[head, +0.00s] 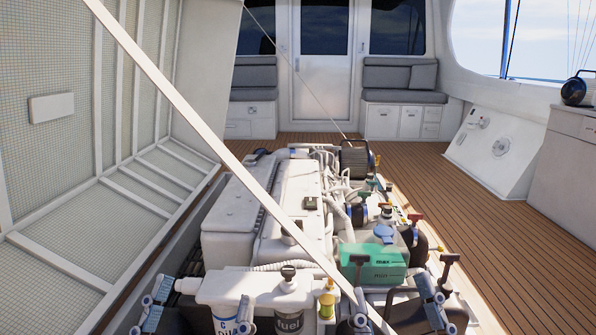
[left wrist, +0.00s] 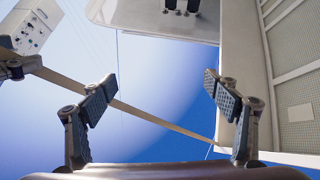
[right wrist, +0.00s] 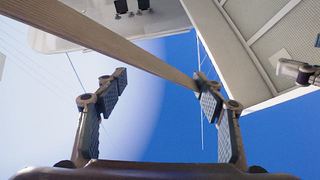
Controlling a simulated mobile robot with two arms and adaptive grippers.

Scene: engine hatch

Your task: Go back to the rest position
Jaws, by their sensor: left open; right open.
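My left gripper (head: 203,300) is at the bottom of the head view, in front of the near end of the white engine (head: 232,222). Its two fingers are spread, and the left wrist view shows nothing between the fingertips (left wrist: 158,88). My right gripper (head: 392,296) is at the bottom right of centre, below the green coolant tank (head: 375,268). Its fingers are also spread apart with nothing held, seen too in the right wrist view (right wrist: 160,85). Both wrist views look up toward sky and roof.
A pale diagonal strut (head: 205,118) crosses the head view and passes near the right gripper; I cannot tell if they touch. The raised hatch lid (head: 50,108) stands at left. Wooden deck (head: 500,240) at right is clear. Grey-cushioned seats (head: 405,78) are at the back.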

